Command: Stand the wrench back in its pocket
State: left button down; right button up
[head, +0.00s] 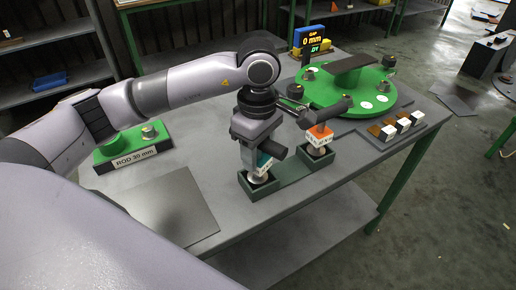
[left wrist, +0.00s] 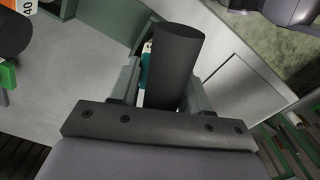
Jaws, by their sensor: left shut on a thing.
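My left gripper (head: 262,143) is shut on a wrench with a thick dark handle (head: 278,151), a teal band and a white label (head: 262,168). A second wrench, with an orange band (head: 320,132) and a white label, stands in the right pocket. My right gripper is not in view.
A green round fixture (head: 345,92) with a dark bar stands behind, near a "GAP 0 mm" display (head: 312,37). A small tray with white blocks (head: 404,124) lies at the right. A green block labelled "ROD 30 mm" (head: 134,158) is at the left.

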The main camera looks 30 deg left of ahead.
pick_arm(q)
jog(key=c, duration=0.9)
grip_release()
jog(key=shift+f, duration=0.15)
jog(key=shift+c, duration=0.2)
jog(key=o, duration=0.4)
jog(key=shift+r, duration=0.2)
notch_tip(320, 180, up, 12)
jog(key=shift+r, duration=0.1)
